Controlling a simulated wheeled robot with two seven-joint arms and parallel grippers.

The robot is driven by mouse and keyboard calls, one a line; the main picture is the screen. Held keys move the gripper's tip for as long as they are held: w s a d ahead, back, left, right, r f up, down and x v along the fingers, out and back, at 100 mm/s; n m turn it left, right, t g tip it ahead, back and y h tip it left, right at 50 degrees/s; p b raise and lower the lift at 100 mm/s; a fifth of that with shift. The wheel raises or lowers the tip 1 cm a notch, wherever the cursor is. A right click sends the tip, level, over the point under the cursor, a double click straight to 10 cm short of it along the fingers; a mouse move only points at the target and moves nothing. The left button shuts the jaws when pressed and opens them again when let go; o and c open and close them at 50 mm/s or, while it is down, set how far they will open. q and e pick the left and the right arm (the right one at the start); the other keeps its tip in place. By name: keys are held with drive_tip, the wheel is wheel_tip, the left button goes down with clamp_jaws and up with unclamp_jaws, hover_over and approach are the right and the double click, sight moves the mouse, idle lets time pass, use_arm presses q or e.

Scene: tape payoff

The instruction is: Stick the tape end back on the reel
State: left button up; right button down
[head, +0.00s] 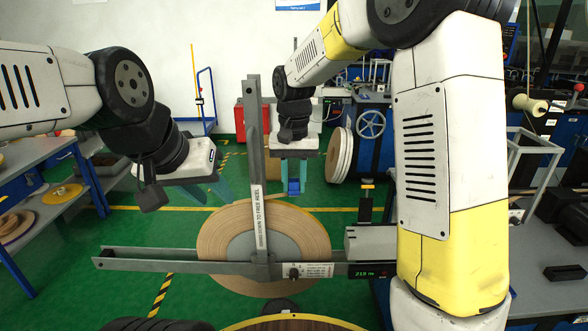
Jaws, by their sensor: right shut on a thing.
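The reel (216,248) of tan tape with a grey hub is in the middle of the head view, behind a grey upright bar and a crossbar. My right gripper (293,184) points down beyond the reel's upper right edge.
The upright bar (255,150) is labelled "DOWN TO FREE REEL". It meets a crossbar (180,260) in front of the reel, by a box with a green readout (368,273). Shelves (40,195) stand at left. Open green floor lies behind.

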sight(294, 194)
drive_tip(key=shift+f, duration=0.35)
drive_tip(key=shift+f, duration=0.25)
drive_tip(key=shift+f, duration=1.1)
drive_tip(key=shift+s+f, duration=0.1)
drive_tip(key=shift+f, duration=0.15)
idle(0.4)
drive_tip(key=shift+r, duration=0.1)
drive_tip(key=shift+r, duration=4)
